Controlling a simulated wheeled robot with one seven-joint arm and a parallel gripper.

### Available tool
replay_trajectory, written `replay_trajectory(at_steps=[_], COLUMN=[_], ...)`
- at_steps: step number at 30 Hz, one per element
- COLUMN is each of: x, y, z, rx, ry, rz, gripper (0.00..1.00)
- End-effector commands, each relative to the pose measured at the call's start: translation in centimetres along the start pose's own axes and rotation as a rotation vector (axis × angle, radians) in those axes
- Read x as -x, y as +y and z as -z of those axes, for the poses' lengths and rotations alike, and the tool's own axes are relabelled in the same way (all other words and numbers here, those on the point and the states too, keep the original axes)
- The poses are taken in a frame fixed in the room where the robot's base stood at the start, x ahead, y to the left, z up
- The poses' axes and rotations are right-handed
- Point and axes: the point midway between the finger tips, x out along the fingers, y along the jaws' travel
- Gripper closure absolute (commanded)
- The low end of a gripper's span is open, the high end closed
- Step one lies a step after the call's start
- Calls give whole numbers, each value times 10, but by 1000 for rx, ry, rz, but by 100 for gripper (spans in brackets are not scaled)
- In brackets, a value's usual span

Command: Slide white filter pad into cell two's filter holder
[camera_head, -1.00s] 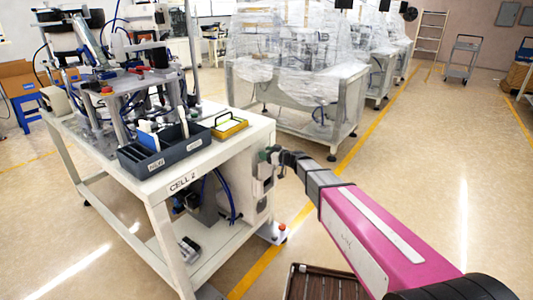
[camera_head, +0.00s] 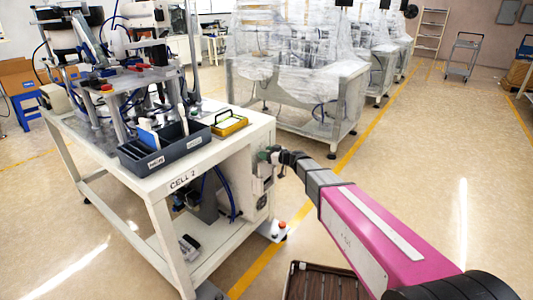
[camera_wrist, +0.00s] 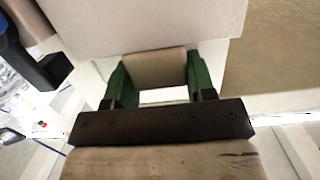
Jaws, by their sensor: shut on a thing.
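The cell two bench (camera_head: 210,165), labelled CELL 2, stands at left in the head view. My gripper (camera_head: 272,153) is at the bench's right side, close to a pale box (camera_head: 261,183) under the tabletop. In the wrist view my gripper's green fingertips (camera_wrist: 158,78) are shut on a pale piece, which I take for the white filter pad (camera_wrist: 158,68). A broad pale panel (camera_wrist: 145,22) lies just beyond the fingertips. I cannot make out the filter holder's opening, nor whether the pad touches it.
A dark divided tray (camera_head: 170,157) with white upright pieces and a yellow tray (camera_head: 230,126) stand on the bench. A red button (camera_head: 281,225) is low by the bench's foot. Wrapped machines (camera_head: 300,85) stand behind.

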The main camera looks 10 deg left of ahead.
Motion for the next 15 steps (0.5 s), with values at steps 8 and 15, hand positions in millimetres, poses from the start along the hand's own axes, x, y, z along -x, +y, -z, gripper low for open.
replay_trajectory(at_steps=[8, 15], x=[-1, -2], y=[0, 0], z=[-7, -13], rx=[0, 1], ry=[0, 0], rz=[0, 0], gripper=[85, 85])
